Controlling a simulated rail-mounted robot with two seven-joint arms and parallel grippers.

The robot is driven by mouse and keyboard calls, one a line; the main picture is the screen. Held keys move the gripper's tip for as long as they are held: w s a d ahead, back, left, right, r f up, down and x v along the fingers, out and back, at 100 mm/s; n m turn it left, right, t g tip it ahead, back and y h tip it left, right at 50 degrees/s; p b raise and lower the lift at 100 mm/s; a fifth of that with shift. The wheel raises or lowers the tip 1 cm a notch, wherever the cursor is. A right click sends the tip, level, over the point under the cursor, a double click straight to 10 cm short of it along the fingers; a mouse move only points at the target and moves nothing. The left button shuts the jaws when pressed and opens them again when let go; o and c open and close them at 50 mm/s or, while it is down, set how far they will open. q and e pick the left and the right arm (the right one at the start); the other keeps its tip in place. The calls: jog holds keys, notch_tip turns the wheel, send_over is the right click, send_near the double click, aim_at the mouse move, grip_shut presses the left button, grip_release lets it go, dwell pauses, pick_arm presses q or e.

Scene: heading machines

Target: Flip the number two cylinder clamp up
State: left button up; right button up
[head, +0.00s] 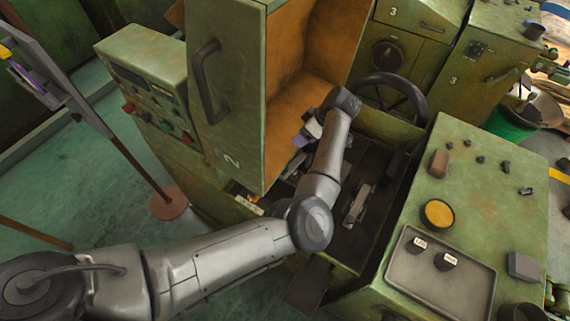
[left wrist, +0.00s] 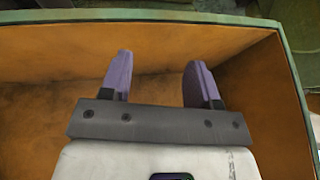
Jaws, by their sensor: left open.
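The number two machine is green, with a "2" on its open door or cover (head: 225,120). My left arm reaches across its bed, and my left gripper (head: 306,136) is by the orange inner side of that cover. In the left wrist view the left gripper (left wrist: 160,78) has its two purple fingers wide apart with nothing between them, facing the orange inner wall (left wrist: 60,60). A light metal lever-like part (head: 357,204) lies in the dark machine bed, right of my forearm. It may be the cylinder clamp; I cannot tell for sure. My forearm hides part of the bed.
A green control panel (head: 475,180) with a yellow button and a grey tray (head: 440,275) stands at the right. A dark handwheel (head: 392,97) is behind the bed. A button box (head: 150,75) is at the left, near a round-based pole (head: 170,203).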

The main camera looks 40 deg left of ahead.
aim_at(285, 167)
pick_arm(q)
jog(key=shift+m+g+h, duration=0.4)
jog(key=shift+h, duration=0.4)
jog(key=d+x, duration=0.1)
jog(key=x, duration=0.8)
jog(key=s+d+x, duration=0.1)
jog(key=x, duration=0.3)
jog(key=shift+d+f, duration=0.3)
jog(key=shift+f, duration=0.2)
grip_shut()
